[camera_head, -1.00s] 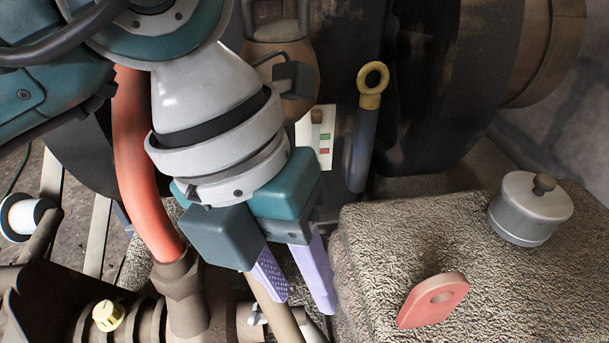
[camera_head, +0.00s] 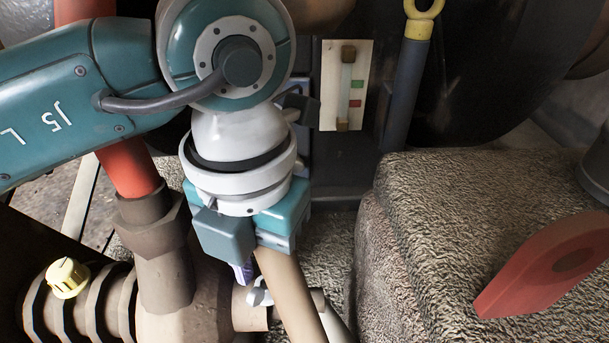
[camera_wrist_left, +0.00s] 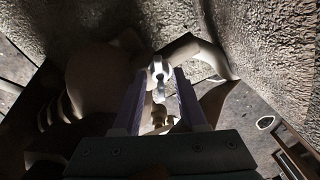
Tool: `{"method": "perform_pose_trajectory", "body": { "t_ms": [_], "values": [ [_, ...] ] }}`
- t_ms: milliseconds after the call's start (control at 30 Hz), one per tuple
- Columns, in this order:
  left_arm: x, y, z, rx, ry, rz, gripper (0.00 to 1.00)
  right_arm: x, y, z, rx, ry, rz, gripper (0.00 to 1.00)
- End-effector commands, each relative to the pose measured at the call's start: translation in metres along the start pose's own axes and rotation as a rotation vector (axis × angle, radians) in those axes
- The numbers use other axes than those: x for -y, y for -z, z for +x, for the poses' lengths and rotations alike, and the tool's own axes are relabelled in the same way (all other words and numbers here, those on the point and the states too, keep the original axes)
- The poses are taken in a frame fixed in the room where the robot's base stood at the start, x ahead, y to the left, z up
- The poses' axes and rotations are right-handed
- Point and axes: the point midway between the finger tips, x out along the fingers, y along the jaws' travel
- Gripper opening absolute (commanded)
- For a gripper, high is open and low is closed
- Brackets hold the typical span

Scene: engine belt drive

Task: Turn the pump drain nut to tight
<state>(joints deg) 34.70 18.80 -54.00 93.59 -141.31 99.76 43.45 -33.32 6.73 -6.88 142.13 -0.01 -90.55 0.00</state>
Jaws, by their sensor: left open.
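A small silver winged nut (camera_head: 260,293), apparently the pump drain nut, sits on a short tan pipe stub (camera_head: 250,312) low in the head view. It also shows in the left wrist view (camera_wrist_left: 158,70), between and beyond the purple fingers. My left gripper (camera_head: 246,272) points down just above the nut, with its fingers mostly hidden in the head view. In the left wrist view, my left gripper (camera_wrist_left: 159,88) is open with a gap between its fingers. I cannot tell whether a finger touches the nut. My right gripper is not in view.
A tan hose (camera_head: 285,295) runs down close beside the nut. The brown pump body (camera_head: 190,315) with a yellow cap (camera_head: 67,278) is at the left, below a red hose (camera_head: 130,170). A rough block (camera_head: 420,230) with a red tab (camera_head: 545,265) stands right.

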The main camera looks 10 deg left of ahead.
Motion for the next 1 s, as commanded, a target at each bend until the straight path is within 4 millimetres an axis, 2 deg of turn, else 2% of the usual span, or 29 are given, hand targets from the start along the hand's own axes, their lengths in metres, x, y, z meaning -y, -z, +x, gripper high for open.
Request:
{"method": "perform_pose_trajectory", "body": {
  "t_ms": [267,633,1000],
  "values": [
    [0.0001,-0.0001,0.0022,0.001,0.0,0.001,0.41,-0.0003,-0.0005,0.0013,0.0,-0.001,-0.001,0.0],
    [0.0001,0.0,0.0022,0.0,0.0,0.0,0.0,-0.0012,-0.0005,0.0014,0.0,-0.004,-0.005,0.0],
    [0.0,0.0,0.0021,0.0,0.0,0.006,0.0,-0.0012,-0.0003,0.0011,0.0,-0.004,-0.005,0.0]
  ]
}}
